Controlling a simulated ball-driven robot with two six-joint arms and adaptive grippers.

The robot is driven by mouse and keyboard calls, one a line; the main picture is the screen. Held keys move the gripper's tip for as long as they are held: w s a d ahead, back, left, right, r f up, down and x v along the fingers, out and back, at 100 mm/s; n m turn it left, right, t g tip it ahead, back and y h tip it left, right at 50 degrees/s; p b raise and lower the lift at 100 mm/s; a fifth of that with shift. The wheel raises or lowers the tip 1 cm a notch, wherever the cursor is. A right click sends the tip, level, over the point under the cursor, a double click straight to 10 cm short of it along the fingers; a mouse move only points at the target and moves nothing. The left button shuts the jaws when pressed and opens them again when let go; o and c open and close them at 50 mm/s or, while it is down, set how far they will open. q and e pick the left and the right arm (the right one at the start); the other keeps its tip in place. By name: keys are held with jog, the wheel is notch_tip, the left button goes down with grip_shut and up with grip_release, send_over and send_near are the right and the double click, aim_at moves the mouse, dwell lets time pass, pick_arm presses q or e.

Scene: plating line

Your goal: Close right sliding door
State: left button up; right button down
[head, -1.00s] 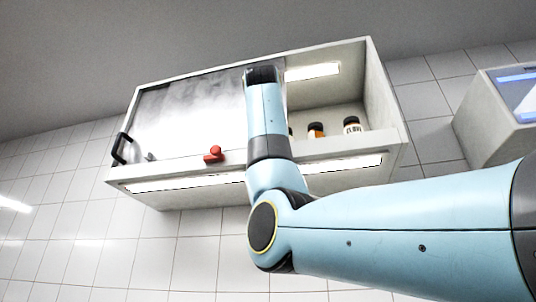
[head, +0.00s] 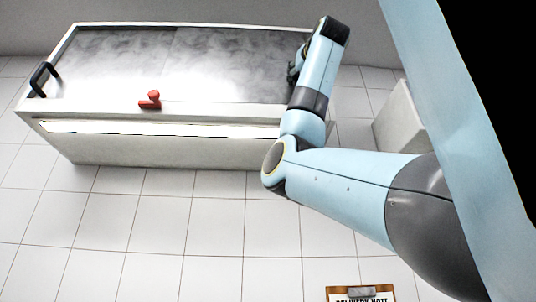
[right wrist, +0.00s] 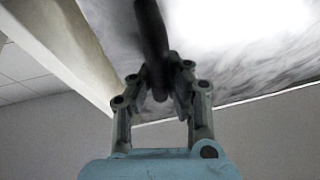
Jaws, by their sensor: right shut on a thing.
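The right sliding door (head: 235,65) is a shiny grey panel that covers the right half of the white wall cabinet (head: 120,152). Its right edge is at or close to the cabinet's right side; my arm partly hides that end. My right gripper (head: 292,72) is at this door's right end, mostly hidden behind my wrist in the head view. In the right wrist view, its fingers (right wrist: 158,94) are shut on the dark door handle (right wrist: 150,32), beside the pale cabinet side wall (right wrist: 65,45). My left gripper is not in view.
The left door (head: 110,65) covers the left half and has a black handle (head: 42,78). A red knob-like part (head: 150,100) sits on the front lower edge. A grey box (head: 398,115) stands right of the cabinet. A clipboard (head: 361,294) shows below.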

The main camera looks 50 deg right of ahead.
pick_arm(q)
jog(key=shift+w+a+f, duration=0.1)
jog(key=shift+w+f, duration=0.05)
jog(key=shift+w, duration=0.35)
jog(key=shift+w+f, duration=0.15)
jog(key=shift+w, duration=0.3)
pick_arm(e)
jog(key=s+d, duration=0.2)
jog(key=s, duration=0.1)
jog(key=shift+s+d, duration=0.15)
jog(key=shift+d, duration=0.25)
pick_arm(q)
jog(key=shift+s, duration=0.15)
pick_arm(e)
jog(key=c, duration=1.6)
grip_release()
jog(key=o, duration=0.4)
jog(key=shift+s+d, duration=0.2)
jog(key=shift+s, duration=0.05)
jog(key=shift+c, duration=0.2)
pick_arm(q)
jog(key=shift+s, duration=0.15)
pick_arm(e)
jog(key=v, duration=1.2)
